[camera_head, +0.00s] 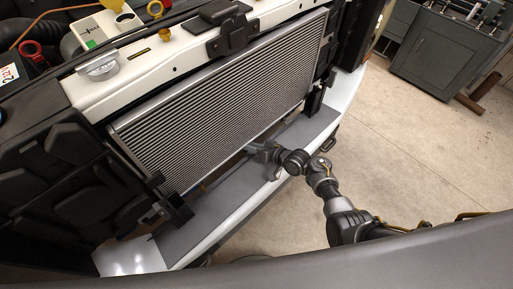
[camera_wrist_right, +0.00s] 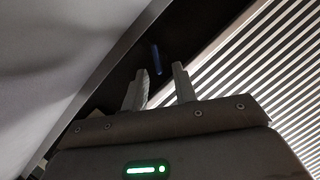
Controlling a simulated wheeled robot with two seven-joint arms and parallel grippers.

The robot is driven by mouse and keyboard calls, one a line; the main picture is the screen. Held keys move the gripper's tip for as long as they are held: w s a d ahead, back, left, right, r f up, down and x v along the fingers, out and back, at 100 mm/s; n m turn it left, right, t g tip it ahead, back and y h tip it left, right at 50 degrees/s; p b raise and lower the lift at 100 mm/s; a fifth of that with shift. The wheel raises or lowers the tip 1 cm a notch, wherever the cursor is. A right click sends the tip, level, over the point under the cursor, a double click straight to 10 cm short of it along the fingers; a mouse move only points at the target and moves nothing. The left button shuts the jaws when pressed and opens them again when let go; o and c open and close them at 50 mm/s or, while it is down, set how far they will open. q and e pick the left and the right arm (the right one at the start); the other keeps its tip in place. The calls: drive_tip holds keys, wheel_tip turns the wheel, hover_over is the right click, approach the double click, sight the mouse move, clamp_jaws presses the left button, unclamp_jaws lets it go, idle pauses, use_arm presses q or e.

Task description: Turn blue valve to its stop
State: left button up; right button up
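The blue valve (camera_wrist_right: 157,58) shows in the right wrist view as a thin blue piece in the dark gap beside the radiator fins. It is just past my fingertips and roughly between them in the picture; I cannot tell whether they touch it. My right gripper (camera_wrist_right: 160,69) is open, its two grey fingers apart with nothing visible between them. In the head view the right gripper (camera_head: 252,149) reaches in at the radiator's lower edge, above the grey bumper ledge. The valve is not visible in the head view. My left gripper is not in view.
The radiator (camera_head: 225,95) stands behind the right gripper. The grey ledge with a white bumper edge (camera_head: 235,215) runs below it. Black trim panels (camera_head: 70,185) are at the left.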

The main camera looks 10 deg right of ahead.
drive_tip(key=v, duration=1)
drive_tip(key=shift+s+d+r+p, duration=0.1)
drive_tip(key=shift+s+d+p, duration=0.15)
drive_tip(key=shift+p, duration=0.1)
